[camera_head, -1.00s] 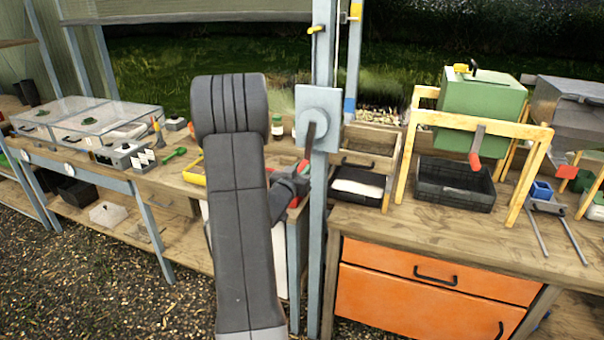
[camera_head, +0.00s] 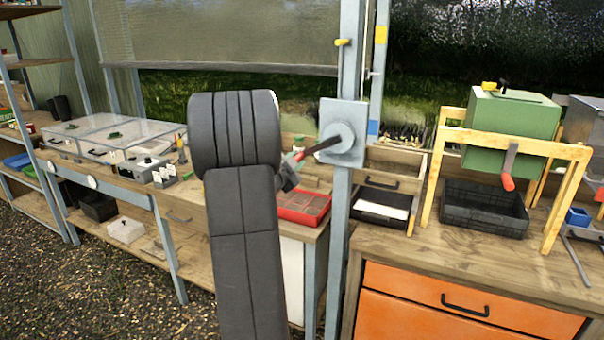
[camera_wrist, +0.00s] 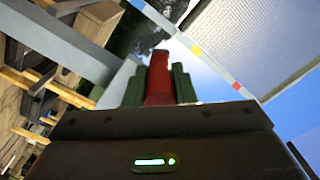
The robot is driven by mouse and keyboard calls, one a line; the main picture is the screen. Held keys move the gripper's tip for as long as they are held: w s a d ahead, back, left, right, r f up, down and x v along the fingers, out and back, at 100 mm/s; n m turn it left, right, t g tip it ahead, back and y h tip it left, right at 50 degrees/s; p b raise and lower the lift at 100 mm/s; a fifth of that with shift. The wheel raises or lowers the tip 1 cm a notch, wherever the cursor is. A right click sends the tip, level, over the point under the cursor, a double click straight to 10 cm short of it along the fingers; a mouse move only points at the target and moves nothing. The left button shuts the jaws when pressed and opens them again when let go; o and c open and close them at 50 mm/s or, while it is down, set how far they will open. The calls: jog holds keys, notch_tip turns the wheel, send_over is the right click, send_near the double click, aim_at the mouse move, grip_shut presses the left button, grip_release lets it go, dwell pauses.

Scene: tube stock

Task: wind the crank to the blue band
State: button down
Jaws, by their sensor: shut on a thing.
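The crank (camera_head: 325,145) sits on a pale plate (camera_head: 354,118) on the near grey post, its arm pointing left and slightly down. My gripper (camera_wrist: 158,90) is shut on its red handle (camera_wrist: 159,72); in the head view my arm partly hides the grip. The blue band (camera_head: 374,127) is low on a pale post behind the plate, with a yellow band (camera_head: 381,35) higher up. A grey screen (camera_head: 230,35) hangs at the back left; its bottom rail (camera_head: 240,68) is level with a height between the two bands. The bands' strip also crosses the wrist view.
A red tray (camera_head: 303,207) lies on the bench below my gripper. Gravel floor lies open at the left.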

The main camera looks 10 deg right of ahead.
jog(key=r, duration=0.1)
jog(key=m, duration=0.1)
jog(key=a+r+m, duration=0.1)
jog(key=shift+w+r, duration=0.35)
jog(key=shift+w+a+r+m, duration=0.1)
jog(key=shift+a+r+m, duration=0.1)
jog(key=shift+r+m, duration=0.85)
jog(key=c, duration=1.2)
grip_release()
jog(key=shift+f, duration=0.1)
jog(key=b+v, duration=0.2)
jog(key=v, duration=1.1)
jog(key=shift+s+a, duration=0.3)
